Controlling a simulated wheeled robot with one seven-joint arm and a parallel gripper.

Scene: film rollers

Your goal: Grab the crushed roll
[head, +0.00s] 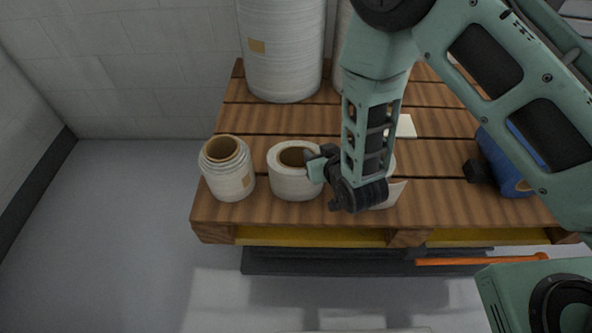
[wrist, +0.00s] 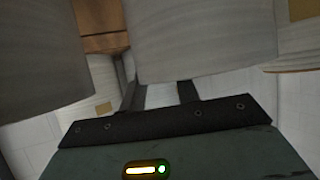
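Three short white film rolls stand along the pallet's front. The left roll (head: 229,170) has a stepped upper end. The middle roll (head: 294,172) is squat with a brown core that looks oval. The third roll (head: 392,193) is mostly hidden behind my gripper and has a loose flap. I cannot tell for sure which is crushed. My gripper (head: 316,164) is at the middle roll's right rim and seems to touch it. In the wrist view my two fingers (wrist: 161,95) stand apart at their bases. A large pale roll surface (wrist: 200,40) hides their tips, so their hold is unclear.
The wooden pallet (head: 330,211) carries tall white rolls (head: 283,45) at the back, a blue roll (head: 508,160) at the right and a pale flat piece (head: 405,127). An orange bar (head: 480,261) lies below the front edge. Floor at the left is clear.

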